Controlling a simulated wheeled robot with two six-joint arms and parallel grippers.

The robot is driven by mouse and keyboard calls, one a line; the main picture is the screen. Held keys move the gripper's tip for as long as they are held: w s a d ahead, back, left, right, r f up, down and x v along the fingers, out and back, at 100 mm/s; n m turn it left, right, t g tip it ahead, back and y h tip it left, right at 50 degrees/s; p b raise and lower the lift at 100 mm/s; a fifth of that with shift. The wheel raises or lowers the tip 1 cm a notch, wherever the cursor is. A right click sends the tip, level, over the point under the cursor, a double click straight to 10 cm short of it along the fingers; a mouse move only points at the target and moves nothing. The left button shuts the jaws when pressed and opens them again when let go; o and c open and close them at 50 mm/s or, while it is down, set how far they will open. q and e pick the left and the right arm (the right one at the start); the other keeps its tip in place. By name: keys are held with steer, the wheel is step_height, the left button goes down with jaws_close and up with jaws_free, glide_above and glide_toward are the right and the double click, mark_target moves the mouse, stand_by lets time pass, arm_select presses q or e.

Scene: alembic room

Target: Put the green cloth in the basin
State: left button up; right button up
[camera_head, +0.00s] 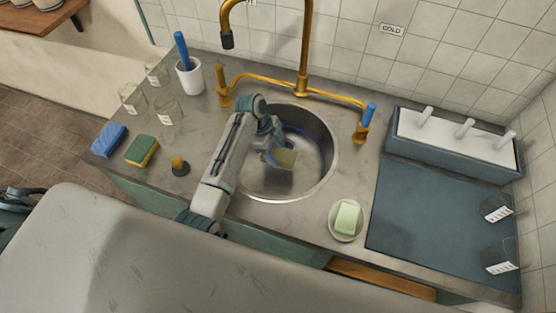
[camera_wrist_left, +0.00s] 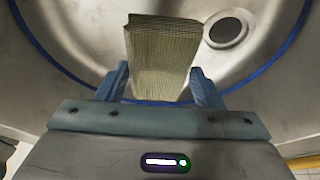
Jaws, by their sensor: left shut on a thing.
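The cloth (camera_head: 286,159), a pale yellow-green folded piece with fine ridges, is inside the round steel basin (camera_head: 322,140). It also shows in the left wrist view (camera_wrist_left: 160,55), between my fingers. My left gripper (camera_head: 277,152) reaches down into the basin from the left and is shut on the cloth. In the left wrist view my gripper's fingers (camera_wrist_left: 163,88) press both sides of it, with the drain (camera_wrist_left: 227,29) just to the right. I cannot tell whether the cloth touches the basin floor. My right gripper is not in view.
A brass tap (camera_head: 304,60) arches over the back of the basin. A soap dish (camera_head: 345,233) with green soap is to the front right. A sponge (camera_head: 142,150), a blue cloth (camera_head: 109,140) and several glass jars stand left. A blue-grey mat (camera_head: 420,220) lies right.

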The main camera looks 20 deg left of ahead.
arm_select(q)
steer(key=shift+f, duration=0.85)
steer(key=shift+f+p, duration=0.45)
steer(key=shift+f, duration=1.55)
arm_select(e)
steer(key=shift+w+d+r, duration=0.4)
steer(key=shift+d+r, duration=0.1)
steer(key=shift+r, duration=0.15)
arm_select(q)
steer(key=o, duration=0.9)
steer(key=shift+o, duration=0.2)
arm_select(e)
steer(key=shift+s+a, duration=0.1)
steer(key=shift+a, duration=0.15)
